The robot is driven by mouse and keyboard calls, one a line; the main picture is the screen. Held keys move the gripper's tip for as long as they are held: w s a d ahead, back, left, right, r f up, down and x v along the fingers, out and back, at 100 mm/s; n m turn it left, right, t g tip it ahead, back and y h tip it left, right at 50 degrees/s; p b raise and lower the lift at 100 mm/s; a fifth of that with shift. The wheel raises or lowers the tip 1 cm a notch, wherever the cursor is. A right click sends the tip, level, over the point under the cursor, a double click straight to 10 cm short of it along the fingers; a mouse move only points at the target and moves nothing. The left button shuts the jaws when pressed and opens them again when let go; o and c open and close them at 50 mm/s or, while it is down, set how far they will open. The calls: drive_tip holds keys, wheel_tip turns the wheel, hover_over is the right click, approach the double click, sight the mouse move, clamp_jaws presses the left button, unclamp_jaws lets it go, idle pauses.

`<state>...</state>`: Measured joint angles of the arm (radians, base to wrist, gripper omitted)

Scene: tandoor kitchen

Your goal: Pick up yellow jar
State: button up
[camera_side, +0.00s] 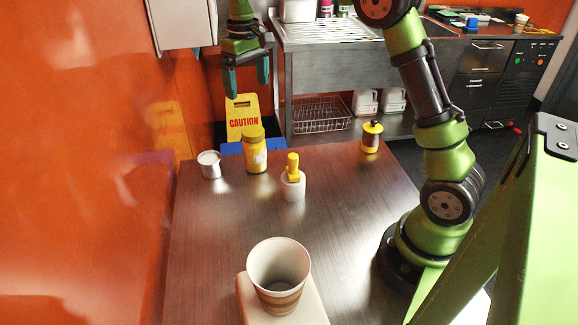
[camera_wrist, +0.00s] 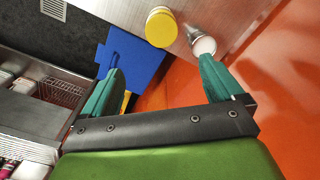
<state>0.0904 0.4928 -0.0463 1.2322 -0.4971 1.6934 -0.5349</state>
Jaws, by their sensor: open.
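The yellow jar (camera_side: 256,152) stands upright near the far left part of the table, with a yellow lid and a pale label. In the wrist view its round lid (camera_wrist: 161,27) shows from above, ahead of the fingers. My gripper (camera_side: 247,84) hangs above and beyond the jar in the side view, pointing down, with its teal fingers apart and nothing between them. In the wrist view my gripper (camera_wrist: 160,82) also shows open, and the jar is clear of both fingers.
A metal cup (camera_side: 210,165) stands close left of the jar. A white bottle with a yellow top (camera_side: 293,178) is at its right front. A yellow-and-black jar (camera_side: 371,137) stands farther right. A paper cup (camera_side: 278,272) is in front. A caution sign (camera_side: 243,116) stands behind the table.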

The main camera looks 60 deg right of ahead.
sight(252, 129)
wheel_tip(252, 129, down, 11)
drive_tip(key=shift+s+a+f, duration=0.1)
drive_tip(key=shift+f, duration=0.1)
drive_tip(key=shift+s+a+f, duration=0.1)
drive_tip(key=shift+f, duration=1.25)
drive_tip(key=shift+s+f, duration=0.1)
drive_tip(key=shift+f, duration=1.25)
drive_tip(key=shift+c, duration=0.2)
drive_tip(key=c, duration=1.2)
